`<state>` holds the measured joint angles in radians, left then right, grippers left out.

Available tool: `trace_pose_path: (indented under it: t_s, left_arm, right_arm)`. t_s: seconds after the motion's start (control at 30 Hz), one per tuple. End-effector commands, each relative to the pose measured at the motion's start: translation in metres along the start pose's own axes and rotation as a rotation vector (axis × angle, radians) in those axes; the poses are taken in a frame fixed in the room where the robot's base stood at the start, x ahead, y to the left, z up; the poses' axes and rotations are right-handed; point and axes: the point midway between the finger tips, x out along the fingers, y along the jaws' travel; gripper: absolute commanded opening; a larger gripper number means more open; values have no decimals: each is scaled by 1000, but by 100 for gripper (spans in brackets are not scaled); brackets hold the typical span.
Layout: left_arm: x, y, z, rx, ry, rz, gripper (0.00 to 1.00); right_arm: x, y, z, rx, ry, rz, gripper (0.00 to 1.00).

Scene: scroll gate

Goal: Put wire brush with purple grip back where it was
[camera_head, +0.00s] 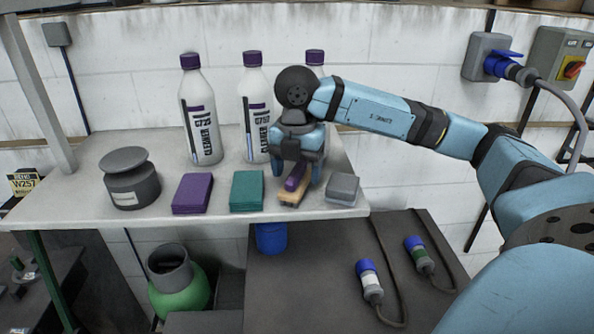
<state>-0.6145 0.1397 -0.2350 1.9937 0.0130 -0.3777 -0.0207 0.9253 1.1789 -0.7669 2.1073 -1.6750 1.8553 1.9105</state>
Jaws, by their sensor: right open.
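The wire brush with purple grip (294,184) lies at the front of the light shelf (225,207), its tan base under the purple grip. It sits between the teal block and the grey block. My right gripper (297,180) is open and points down over the brush, with a finger on either side of it. The gripper body hides the far end of the brush, and I cannot tell whether the fingers touch it. My left gripper is not in view.
A dark round pot (132,183), a purple block (193,194), a teal block (247,190) and a grey block (343,189) stand along the shelf. Cleaner bottles (201,115) stand behind. Two capped connectors (371,283) lie on the dark surface (300,290) below.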

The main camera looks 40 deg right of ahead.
Motion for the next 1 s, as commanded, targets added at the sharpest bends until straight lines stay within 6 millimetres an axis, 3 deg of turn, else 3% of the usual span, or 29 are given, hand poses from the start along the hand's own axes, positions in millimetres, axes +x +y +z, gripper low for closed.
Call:
trace_pose_path:
  t_s: [0.3,0.47,0.7,1.0]
  left_arm:
    - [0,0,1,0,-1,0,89]
    - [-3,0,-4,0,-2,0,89]
    - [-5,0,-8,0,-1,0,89]
    - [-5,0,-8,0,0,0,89]
  right_arm:
    - [-70,1,0,-1,-3,6,72]
    - [-98,0,0,0,-3,4,72]
    - [-114,0,0,0,-1,2,72]
    - [-115,0,0,0,0,1,72]
